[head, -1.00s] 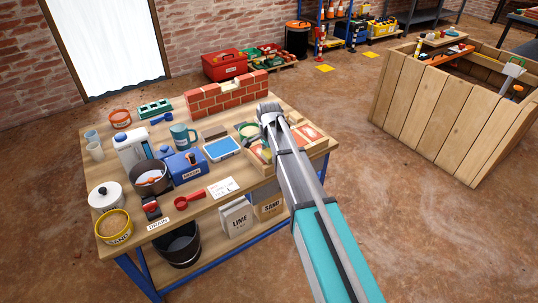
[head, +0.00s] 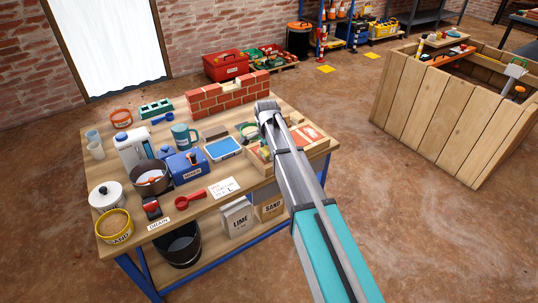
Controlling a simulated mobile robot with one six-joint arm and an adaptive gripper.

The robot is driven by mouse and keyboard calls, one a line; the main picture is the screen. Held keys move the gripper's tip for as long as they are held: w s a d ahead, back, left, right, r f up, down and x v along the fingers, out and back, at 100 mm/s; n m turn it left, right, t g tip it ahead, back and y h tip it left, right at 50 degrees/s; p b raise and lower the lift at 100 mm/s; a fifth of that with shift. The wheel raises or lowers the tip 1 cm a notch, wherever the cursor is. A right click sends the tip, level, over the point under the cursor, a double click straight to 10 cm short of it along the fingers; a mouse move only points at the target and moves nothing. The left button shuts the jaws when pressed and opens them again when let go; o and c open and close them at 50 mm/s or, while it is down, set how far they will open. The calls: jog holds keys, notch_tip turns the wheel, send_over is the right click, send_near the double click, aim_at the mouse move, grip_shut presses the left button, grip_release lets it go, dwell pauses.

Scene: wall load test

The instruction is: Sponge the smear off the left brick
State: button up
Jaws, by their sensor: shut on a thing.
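A small red brick wall (head: 228,100) stands at the back of the wooden workbench, with a gap in its top course. The brick on the left of this gap (head: 208,92) shows only small, and I cannot make out a smear on it. My gripper (head: 266,106) is at the end of my arm, in front of the wall's right end and above the bench. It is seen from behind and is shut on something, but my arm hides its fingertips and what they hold. I cannot pick out a sponge in this view.
A blue tray (head: 223,148), a teal mug (head: 182,136), a blue box (head: 186,163) and a pot (head: 151,180) crowd the bench. A wooden tray (head: 258,160) lies beside my arm. A large wooden crate (head: 440,110) stands on the floor at the right.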

aim_at(257, 147)
jog(key=shift+w+a, duration=0.25)
jog(key=shift+w, duration=0.15)
jog(key=shift+w+a, duration=0.1)
jog(key=shift+w+a+f, duration=0.1)
jog(key=shift+w+a, duration=0.35)
jog(key=shift+w, duration=0.2)
jog(key=shift+w+a, duration=0.4)
jog(key=shift+w, duration=0.2)
jog(key=shift+w+a, duration=0.45)
jog(key=shift+w, duration=0.25)
jog(key=shift+w+a, duration=0.4)
jog(key=shift+w, duration=0.25)
jog(key=shift+f, duration=0.1)
jog(key=shift+s, duration=0.15)
